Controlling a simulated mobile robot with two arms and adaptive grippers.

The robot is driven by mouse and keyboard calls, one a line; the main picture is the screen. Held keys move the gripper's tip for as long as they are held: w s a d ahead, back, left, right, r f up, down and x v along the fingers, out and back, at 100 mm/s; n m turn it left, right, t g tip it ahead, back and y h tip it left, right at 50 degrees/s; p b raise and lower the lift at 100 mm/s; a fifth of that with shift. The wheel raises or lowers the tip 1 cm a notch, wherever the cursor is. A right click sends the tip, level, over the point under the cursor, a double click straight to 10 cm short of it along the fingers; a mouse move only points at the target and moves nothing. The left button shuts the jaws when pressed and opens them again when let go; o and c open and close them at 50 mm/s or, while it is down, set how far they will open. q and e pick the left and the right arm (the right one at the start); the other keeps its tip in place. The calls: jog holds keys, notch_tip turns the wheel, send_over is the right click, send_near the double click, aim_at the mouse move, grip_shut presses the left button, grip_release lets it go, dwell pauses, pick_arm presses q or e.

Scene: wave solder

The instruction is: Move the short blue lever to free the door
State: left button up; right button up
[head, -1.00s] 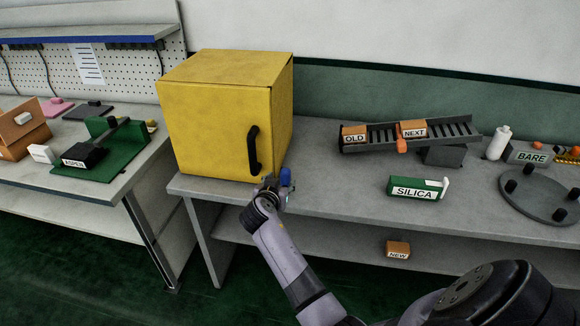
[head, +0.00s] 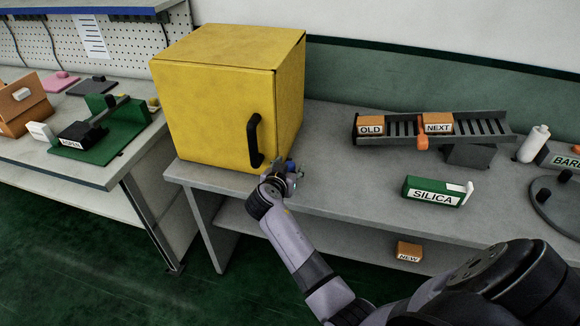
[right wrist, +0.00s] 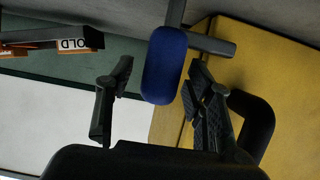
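The yellow cabinet (head: 205,110) stands on the grey bench with its door shut; a black handle (head: 254,140) is on the door. The short lever's blue knob (right wrist: 163,65) shows in the right wrist view, by the cabinet's front edge. In the head view my gripper mostly hides it. My right gripper (head: 288,172) is at the bench's front edge, just right of the handle's lower end. In the right wrist view its fingers (right wrist: 160,85) are apart with the blue knob between them, nearer the right-hand finger. I cannot tell whether they touch. My left gripper is not in view.
A green SILICA box (head: 432,192) lies on the bench to the right. Behind it a sloped rack (head: 490,127) holds orange OLD and NEXT boxes. An orange NEW box (head: 409,251) is on the lower shelf. The bench between cabinet and SILICA box is clear.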

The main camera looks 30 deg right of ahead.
grip_shut()
dwell(0.4)
